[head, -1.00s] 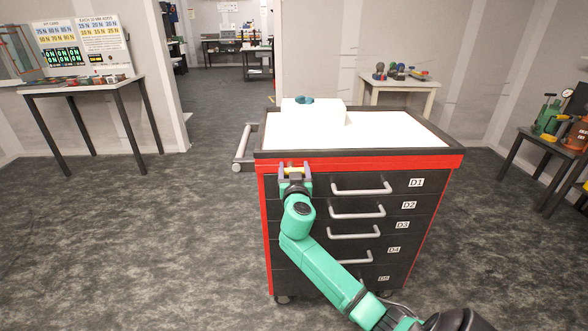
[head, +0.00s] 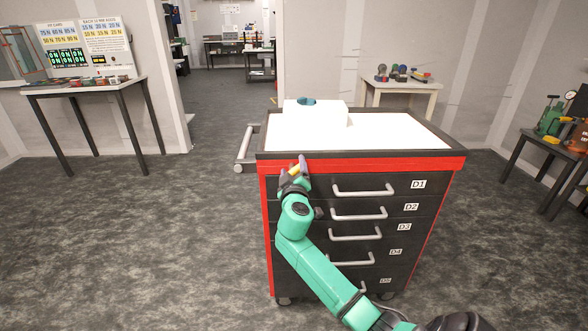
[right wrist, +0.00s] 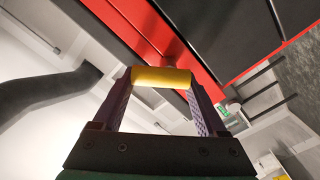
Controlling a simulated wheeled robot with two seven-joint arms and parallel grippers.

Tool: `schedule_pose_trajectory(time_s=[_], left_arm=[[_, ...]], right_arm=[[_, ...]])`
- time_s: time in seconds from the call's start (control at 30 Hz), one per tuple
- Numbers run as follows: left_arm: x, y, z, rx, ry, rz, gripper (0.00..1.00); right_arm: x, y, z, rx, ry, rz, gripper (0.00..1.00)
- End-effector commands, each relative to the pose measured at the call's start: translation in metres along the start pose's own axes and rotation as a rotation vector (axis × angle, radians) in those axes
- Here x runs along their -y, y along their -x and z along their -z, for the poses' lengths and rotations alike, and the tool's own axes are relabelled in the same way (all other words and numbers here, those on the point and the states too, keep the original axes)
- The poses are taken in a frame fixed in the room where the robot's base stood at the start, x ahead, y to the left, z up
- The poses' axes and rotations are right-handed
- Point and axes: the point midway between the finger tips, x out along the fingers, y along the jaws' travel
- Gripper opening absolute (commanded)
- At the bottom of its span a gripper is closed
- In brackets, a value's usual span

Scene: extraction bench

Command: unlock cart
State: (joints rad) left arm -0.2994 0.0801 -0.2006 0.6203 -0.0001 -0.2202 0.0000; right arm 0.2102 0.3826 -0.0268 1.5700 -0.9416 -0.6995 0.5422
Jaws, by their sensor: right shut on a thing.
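The cart (head: 390,163) is a black and red drawer cabinet with a white top, in front of me in the head view. Its drawers are shut and labelled D1 to D5. A yellow bar-shaped knob (head: 294,170) sits at the upper left of its front face, tilted in the head view. My right gripper (head: 296,168) is shut on this knob. In the right wrist view the knob (right wrist: 160,77) lies across between the two fingers (right wrist: 160,82), with a short stem behind it toward the red edge. My left gripper is not in view.
A white box (head: 316,116) with a blue-green item on it stands on the cart top. A grey push handle (head: 246,148) juts from the cart's left side. Tables stand at left (head: 85,88), back right (head: 400,85) and far right. The floor left of the cart is clear.

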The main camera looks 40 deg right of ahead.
Motion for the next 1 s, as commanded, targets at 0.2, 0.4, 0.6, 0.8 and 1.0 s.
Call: schedule_pose_trajectory(time_s=[0.2, 0.4, 0.6, 0.8, 1.0], left_arm=[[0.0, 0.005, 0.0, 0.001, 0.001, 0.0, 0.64], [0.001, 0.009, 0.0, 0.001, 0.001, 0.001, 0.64], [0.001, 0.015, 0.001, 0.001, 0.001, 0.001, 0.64], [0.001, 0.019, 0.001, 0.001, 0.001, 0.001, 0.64], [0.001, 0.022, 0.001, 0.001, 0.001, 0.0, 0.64]], right_arm=[[0.003, 0.0, 0.002, 0.002, 0.203, 0.002, 0.19], [0.005, 0.0, 0.003, 0.001, 0.395, 0.003, 0.19], [0.007, 0.0, 0.003, 0.001, 0.576, 0.003, 0.19], [0.01, 0.0, 0.003, 0.0, 0.721, 0.003, 0.19], [0.011, 0.0, 0.003, 0.001, 0.817, 0.003, 0.19]])
